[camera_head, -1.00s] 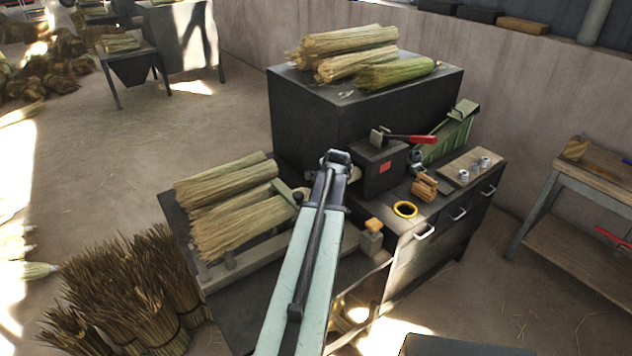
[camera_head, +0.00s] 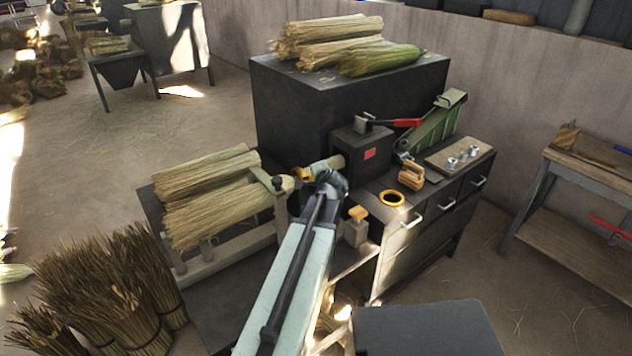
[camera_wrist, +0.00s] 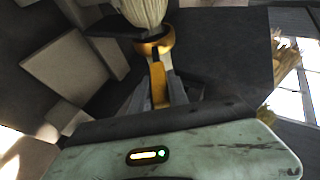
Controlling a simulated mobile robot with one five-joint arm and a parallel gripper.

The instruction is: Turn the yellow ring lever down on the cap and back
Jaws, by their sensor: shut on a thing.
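My gripper (camera_wrist: 160,92) is shut on that arm. A dark band shows beside the ring; I cannot tell clearly whether it is the cap. My wrist hides part of the joint in the head view.
A black box with a red label (camera_head: 369,154) stands just right of my gripper. Straw bundles (camera_head: 205,200) lie on the rack to the left.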

